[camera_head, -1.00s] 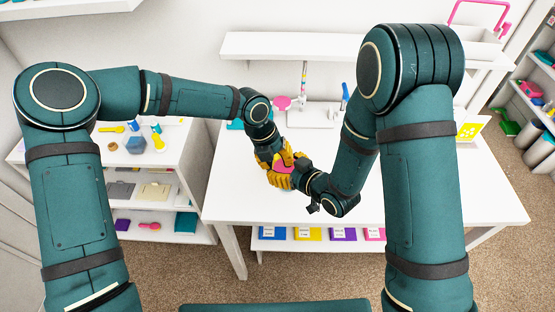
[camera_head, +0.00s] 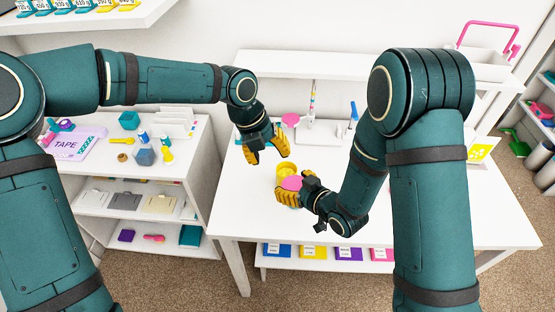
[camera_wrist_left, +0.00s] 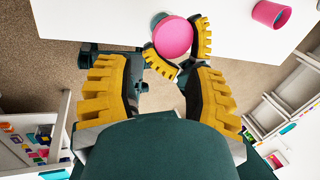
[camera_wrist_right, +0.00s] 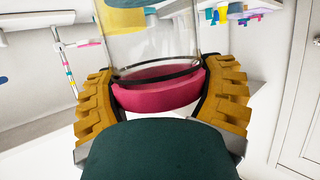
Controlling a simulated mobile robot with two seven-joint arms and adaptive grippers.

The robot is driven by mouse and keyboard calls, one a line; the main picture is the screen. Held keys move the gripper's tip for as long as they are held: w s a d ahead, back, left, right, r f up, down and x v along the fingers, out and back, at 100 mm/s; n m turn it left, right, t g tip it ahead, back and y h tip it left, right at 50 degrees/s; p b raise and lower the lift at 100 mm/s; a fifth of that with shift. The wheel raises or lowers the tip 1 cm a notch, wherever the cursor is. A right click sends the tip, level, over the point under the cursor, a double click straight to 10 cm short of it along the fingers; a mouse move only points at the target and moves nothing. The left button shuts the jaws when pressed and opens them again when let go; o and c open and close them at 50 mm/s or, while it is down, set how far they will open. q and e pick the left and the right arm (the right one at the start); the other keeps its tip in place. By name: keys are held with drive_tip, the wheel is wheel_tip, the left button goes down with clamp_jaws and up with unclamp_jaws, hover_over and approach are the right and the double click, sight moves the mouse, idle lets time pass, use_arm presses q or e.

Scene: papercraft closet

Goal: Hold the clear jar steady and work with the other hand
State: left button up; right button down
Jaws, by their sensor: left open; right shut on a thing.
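The clear jar (camera_wrist_right: 150,45) is between the yellow fingers of my right gripper (camera_head: 286,184), which is shut on it above the white table (camera_head: 400,215). In the right wrist view its see-through wall shows, with a dark ring and a pink part near the palm. In the head view a round pink face (camera_head: 292,183) shows between the right fingers. It also shows in the left wrist view (camera_wrist_left: 173,36), beyond my left gripper (camera_wrist_left: 155,78). My left gripper (camera_head: 267,151) is open and empty, above and left of the jar, apart from it.
A pink cup (camera_wrist_left: 271,13) stands on the table. A white shelf unit (camera_head: 130,200) with small coloured items stands at left. A blue-handled tool (camera_head: 353,112) is at the table's back.

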sight(284, 183)
use_arm(q)
drive_tip(key=x, duration=1.1)
drive_tip(key=shift+f, duration=0.3)
clamp_jaws()
drive_tip(key=shift+c, duration=1.7)
unclamp_jaws()
drive_tip(key=shift+s+d, duration=0.1)
drive_tip(key=shift+r, duration=2.25)
